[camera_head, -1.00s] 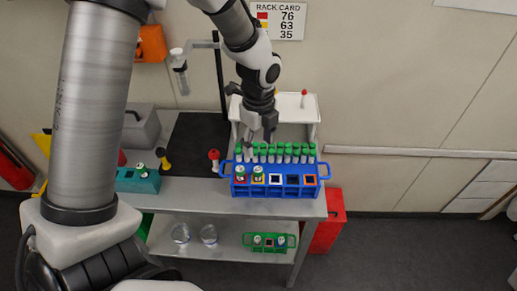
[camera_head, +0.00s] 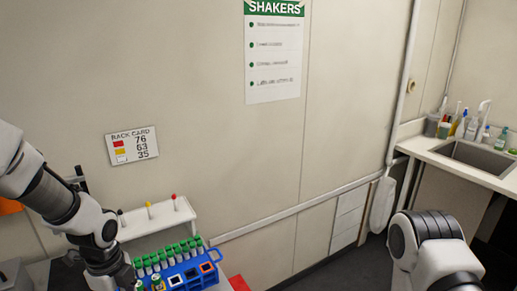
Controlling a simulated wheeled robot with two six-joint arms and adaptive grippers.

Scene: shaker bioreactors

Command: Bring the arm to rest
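My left arm comes in from the left edge. Its dark gripper (camera_head: 122,274) is at the lower left, beside or over the left end of the blue rack (camera_head: 196,284). The fingertips are too dark and small to tell whether they are open or shut. The rack holds a row of green-capped tubes (camera_head: 172,256) along its back and square coloured slots in front. A link of my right arm shows at the lower right, and its gripper is out of view.
A white shelf (camera_head: 155,222) with several coloured pins stands behind the rack. A rack card (camera_head: 132,145) and a shakers poster (camera_head: 274,55) hang on the wall. A sink counter (camera_head: 460,160) with bottles is at the far right. The floor between is partly visible.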

